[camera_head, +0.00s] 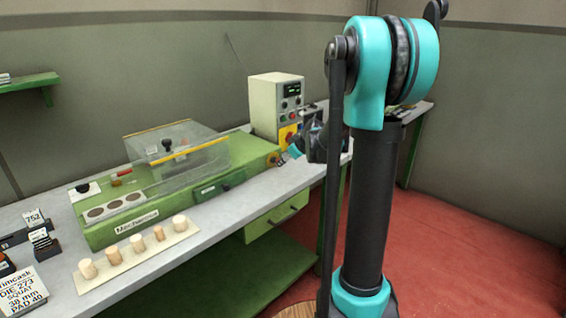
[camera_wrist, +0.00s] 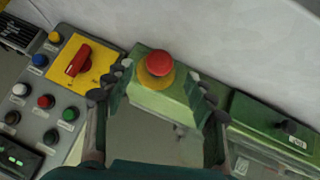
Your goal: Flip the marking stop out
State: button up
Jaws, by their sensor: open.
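The green marking machine (camera_head: 170,222) lies along the bench, with a clear cover (camera_head: 190,155) over its top. I cannot tell which part of it is the marking stop. A red mushroom button (camera_wrist: 159,63) on a yellow base stands on the machine's green end; it is small in the head view (camera_head: 273,159). My gripper (camera_wrist: 162,88) is open and empty, its fingers apart on either side of the button's green mount in the wrist view. In the head view my gripper (camera_head: 292,150) is small and dark, at the machine's right end; contact cannot be told.
A control box (camera_head: 276,105) stands behind, with a red rotary switch (camera_wrist: 77,60) on a yellow plate and several coloured buttons. A dark green box with a black knob (camera_wrist: 288,127) is at right. Several corks stand on a pale strip (camera_head: 140,258) along the bench front.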

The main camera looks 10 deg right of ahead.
jog(key=v, duration=0.6)
jog(key=shift+s+r, duration=0.2)
